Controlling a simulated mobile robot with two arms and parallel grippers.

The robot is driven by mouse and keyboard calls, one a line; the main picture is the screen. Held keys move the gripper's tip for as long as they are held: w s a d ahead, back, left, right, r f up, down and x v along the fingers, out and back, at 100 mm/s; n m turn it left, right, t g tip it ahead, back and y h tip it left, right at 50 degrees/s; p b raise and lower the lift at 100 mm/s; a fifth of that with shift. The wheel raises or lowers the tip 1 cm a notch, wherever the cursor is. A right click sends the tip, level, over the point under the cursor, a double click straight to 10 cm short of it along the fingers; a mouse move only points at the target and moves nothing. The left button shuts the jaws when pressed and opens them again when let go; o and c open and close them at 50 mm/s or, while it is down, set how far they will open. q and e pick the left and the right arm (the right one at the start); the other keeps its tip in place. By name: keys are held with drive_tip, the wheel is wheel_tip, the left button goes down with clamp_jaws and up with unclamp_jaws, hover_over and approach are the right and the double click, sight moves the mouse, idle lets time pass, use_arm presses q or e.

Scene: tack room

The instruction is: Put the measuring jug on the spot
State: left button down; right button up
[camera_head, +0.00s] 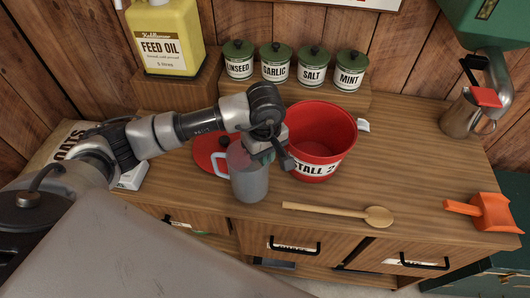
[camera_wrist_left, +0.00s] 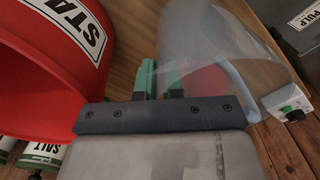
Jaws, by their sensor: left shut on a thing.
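The measuring jug (camera_head: 249,178) is a clear, greyish jug with a handle on its left side, at the front of the wooden counter. In the left wrist view the jug (camera_wrist_left: 205,40) is see-through and close to the fingers. My left gripper (camera_head: 262,152) is shut on the jug's wall near the rim. Its green fingertips (camera_wrist_left: 160,82) show in the wrist view. A flat red round piece (camera_head: 208,152) lies behind and left of the jug, partly hidden by my arm and the jug. I cannot tell whether the jug's base touches the counter. My right gripper is not in view.
A red bucket (camera_head: 320,135) stands close to the right of the jug. A wooden spoon (camera_head: 340,212) lies in front. An orange scoop (camera_head: 490,212) and metal jug (camera_head: 463,118) are at right. Several green-lidded tins and a feed oil can (camera_head: 168,38) stand behind.

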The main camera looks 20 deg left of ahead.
use_arm(q)
drive_tip(key=shift+f, duration=0.45)
drive_tip(key=shift+f, duration=0.1)
drive_tip(key=c, duration=1.3)
unclamp_jaws()
drive_tip(key=shift+o, duration=0.2)
